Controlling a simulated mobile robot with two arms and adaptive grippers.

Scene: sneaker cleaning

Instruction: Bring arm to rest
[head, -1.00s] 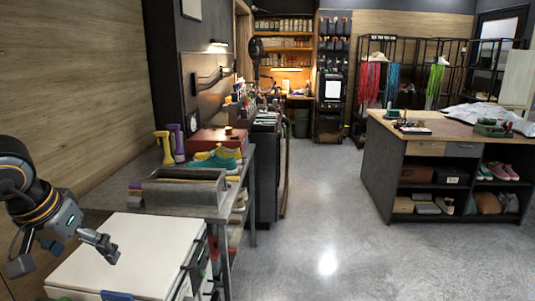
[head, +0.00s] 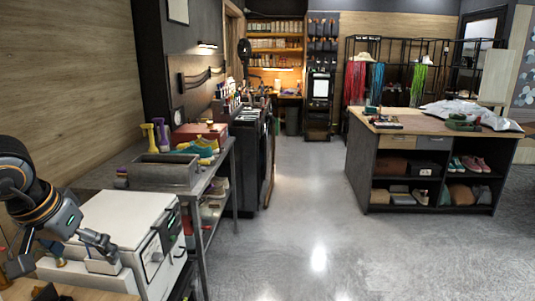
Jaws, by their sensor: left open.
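My left arm comes in from the left edge. Its gripper (head: 104,245) is open, with nothing seen between its fingers. It shows in front of the white box-shaped machine (head: 140,212); whether it touches the machine I cannot tell. My right gripper is not in view.
A metal bench (head: 219,162) beyond the white machine holds a grey tray (head: 165,171), a teal and yellow shoe (head: 198,147) and a red box (head: 200,131). An island table (head: 388,163) with shelved shoes stands at right. The grey floor (head: 285,230) between is clear.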

